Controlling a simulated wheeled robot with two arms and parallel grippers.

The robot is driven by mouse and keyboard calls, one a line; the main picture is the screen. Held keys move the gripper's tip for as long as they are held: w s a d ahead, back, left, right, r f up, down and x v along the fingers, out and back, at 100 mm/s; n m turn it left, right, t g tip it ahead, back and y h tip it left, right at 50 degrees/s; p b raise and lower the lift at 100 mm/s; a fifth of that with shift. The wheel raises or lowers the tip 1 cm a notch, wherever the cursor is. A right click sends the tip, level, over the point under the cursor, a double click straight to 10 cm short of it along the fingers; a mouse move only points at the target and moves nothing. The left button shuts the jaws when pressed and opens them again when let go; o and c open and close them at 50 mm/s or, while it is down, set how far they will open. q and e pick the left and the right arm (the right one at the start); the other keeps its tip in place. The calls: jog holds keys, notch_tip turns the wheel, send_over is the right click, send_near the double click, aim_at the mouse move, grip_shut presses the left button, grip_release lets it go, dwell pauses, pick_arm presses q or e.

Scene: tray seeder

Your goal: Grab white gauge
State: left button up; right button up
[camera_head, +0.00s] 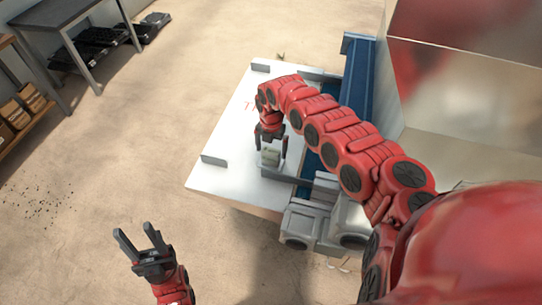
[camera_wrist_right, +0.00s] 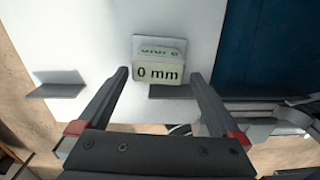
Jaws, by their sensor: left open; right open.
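The white gauge (camera_wrist_right: 160,73) is a small pale block marked "0 mm" on the white board, seen in the right wrist view. In the head view the gauge (camera_head: 270,159) looks pale greenish and is partly hidden by my right gripper (camera_head: 270,153). My right gripper is open, with one finger on each side of the gauge. In the right wrist view a gap shows between the gauge and each finger. My left gripper (camera_head: 134,231) is open and empty, over the floor at the lower left of the head view.
The white board (camera_head: 215,173) has grey upright stops (camera_head: 213,160) along its edges. A blue rail (camera_head: 357,85) and a large metal box (camera_head: 470,90) stand to the right. Open floor lies left.

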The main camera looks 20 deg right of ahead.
aim_at(271, 156)
jog(key=shift+w+f+p, duration=0.15)
jog(key=shift+f+p, duration=0.05)
jog(key=shift+f, duration=1.1)
jog(key=shift+w+f+p, duration=0.1)
jog(key=shift+f+p, duration=0.05)
jog(key=shift+f, duration=1.15)
jog(key=c, duration=1.3)
